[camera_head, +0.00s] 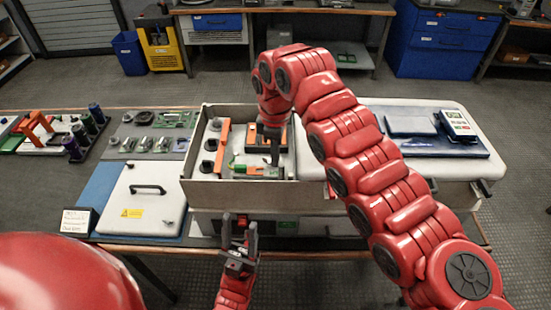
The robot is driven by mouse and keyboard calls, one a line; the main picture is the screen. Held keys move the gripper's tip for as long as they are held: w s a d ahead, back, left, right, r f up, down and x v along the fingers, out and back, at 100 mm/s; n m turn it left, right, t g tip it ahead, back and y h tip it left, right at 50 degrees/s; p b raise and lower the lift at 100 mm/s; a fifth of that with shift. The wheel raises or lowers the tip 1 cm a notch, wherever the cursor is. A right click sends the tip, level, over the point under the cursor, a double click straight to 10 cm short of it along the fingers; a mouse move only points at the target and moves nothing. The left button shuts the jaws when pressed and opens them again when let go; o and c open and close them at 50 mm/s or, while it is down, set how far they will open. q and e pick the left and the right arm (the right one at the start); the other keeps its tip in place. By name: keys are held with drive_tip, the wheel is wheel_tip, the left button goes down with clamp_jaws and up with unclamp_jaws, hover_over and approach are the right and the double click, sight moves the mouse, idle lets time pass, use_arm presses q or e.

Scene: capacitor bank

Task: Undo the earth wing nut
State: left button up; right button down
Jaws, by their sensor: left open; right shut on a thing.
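My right gripper (274,156) points down into the open grey box (205,140) on the bench. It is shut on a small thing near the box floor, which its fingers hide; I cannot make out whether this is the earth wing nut. A green part (238,167) lies just left of the fingertips, beside a light metal piece.
A white cover (147,205) with a black handle and yellow warning label lies left of the box. An orange bar (223,137) and black round parts are inside the box.

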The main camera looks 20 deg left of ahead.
drive_tip(key=shift+s+a+f+n, duration=0.15)
drive_tip(key=shift+f+n, duration=0.05)
drive_tip(key=shift+n, duration=0.4)
drive_tip(key=c, duration=1)
unclamp_jaws()
drive_tip(key=shift+o, duration=0.2)
drive_tip(key=shift+a, duration=0.1)
drive_tip(key=shift+r, duration=0.15)
drive_tip(key=shift+w+r, duration=0.2)
drive_tip(key=shift+r, duration=0.1)
wheel_tip(320, 180, up, 5)
drive_tip(key=shift+f+b, duration=0.2)
drive_tip(key=shift+b, duration=0.2)
wheel_tip(320, 180, up, 12)
drive_tip(key=p, duration=1)
drive_tip(key=shift+p, duration=0.35)
